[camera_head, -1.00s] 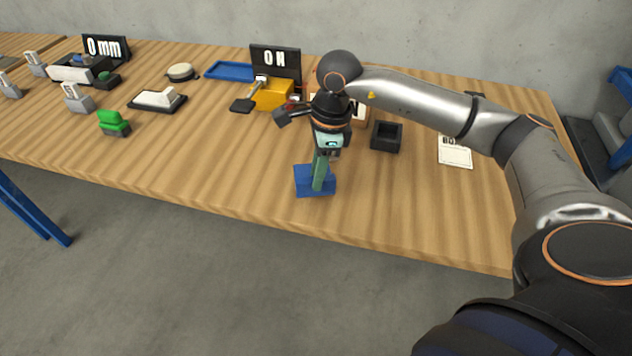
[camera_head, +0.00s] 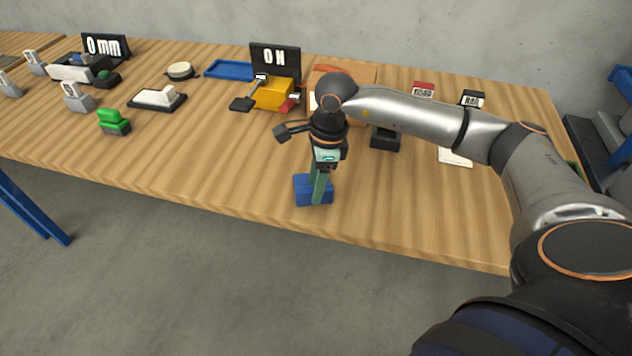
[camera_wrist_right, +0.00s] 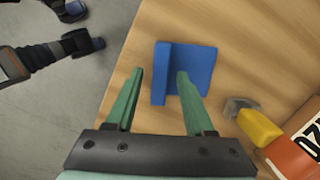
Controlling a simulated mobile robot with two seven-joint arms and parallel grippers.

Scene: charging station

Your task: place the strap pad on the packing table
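A blue plate-like piece with a raised ridge, which I take for the strap pad (camera_head: 303,190), sits on the wooden packing table (camera_head: 240,185) near its front edge. The right wrist view shows the pad (camera_wrist_right: 201,62) flat on the wood, its ridge on the left. My right gripper (camera_head: 319,192) is just above it, pointing down. Its green fingers (camera_wrist_right: 160,72) stand apart on either side of the ridge, with a gap at each side, so they look open. Part of the pad is hidden behind the fingers in the head view. My left gripper is not in view.
A green piece (camera_head: 113,122) is at the left. The table is clear left of the pad.

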